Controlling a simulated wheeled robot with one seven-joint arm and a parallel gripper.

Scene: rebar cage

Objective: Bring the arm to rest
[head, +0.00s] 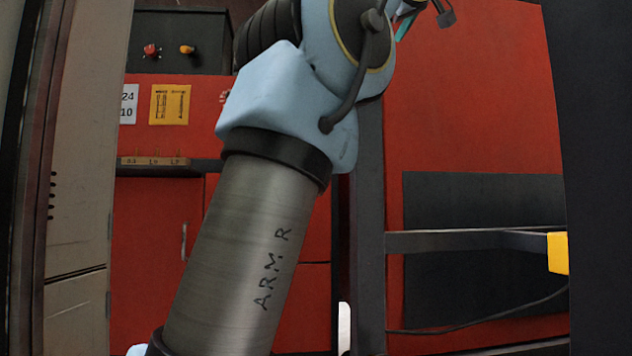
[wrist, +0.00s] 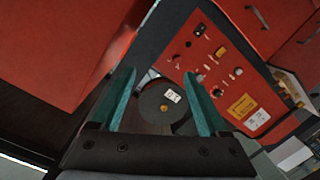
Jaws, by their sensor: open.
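My arm rises through the middle of the head view, with a grey metal link lettered "ARM R" and pale blue joint covers. Its far end runs out of the top of the picture, where only a small teal piece and a dark piece show. In the wrist view my gripper (wrist: 158,76) has its two teal fingers spread apart with nothing held between them. A dark round disc (wrist: 150,98) with a white label shows beyond the fingers; how far away it is I cannot tell.
A red cabinet (head: 160,225) stands behind the arm, with a dark control box (head: 178,55) above. A dark post (head: 368,250) and a rail (head: 450,241) with a yellow end (head: 557,252) stand right. The wrist view shows a tilted control panel (wrist: 212,60) and a yellow label (wrist: 242,106).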

